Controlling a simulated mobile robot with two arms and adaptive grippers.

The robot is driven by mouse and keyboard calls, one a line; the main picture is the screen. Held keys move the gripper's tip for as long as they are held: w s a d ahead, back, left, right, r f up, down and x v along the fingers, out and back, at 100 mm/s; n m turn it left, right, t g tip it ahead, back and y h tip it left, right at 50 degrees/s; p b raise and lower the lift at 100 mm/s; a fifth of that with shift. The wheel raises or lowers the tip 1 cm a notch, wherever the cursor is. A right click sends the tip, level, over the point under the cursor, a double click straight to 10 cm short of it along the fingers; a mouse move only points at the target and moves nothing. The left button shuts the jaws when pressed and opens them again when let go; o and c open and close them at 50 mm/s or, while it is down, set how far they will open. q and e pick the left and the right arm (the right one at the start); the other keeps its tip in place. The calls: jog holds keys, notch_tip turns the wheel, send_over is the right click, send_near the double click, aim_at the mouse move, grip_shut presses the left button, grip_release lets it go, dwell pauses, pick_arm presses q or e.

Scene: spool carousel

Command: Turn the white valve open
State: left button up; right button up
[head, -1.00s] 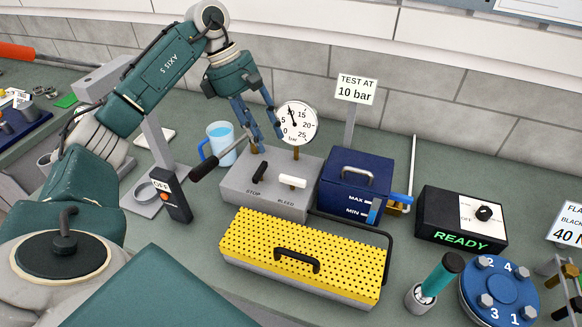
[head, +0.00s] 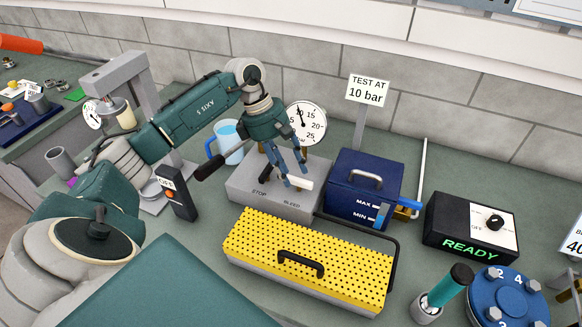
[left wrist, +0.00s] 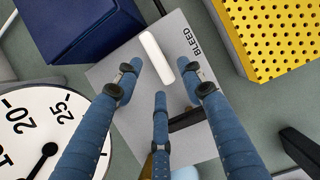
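The white valve handle (head: 301,184) is a short white bar on the grey block (head: 240,192), beside the word BLEED. In the left wrist view the white handle (left wrist: 157,58) lies just beyond the fingertips, with its lower end between them. My left gripper (head: 290,172) has three blue fingers pointing down at the handle. In the left wrist view the fingers (left wrist: 158,80) are spread apart and hold nothing. Whether any finger touches the handle I cannot tell. My right gripper is in neither view.
A black lever (head: 265,170) marked STOP stands left of the white handle. A round gauge (head: 306,122) rises behind the block. A dark blue box (head: 358,188) stands close on the right, and a yellow perforated cover (head: 300,260) in front. A blue mug (head: 229,142) is behind left.

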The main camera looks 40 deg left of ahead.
pick_arm(q)
jog(key=shift+d+f, duration=0.2)
jog(key=shift+f, duration=0.4)
grip_shut()
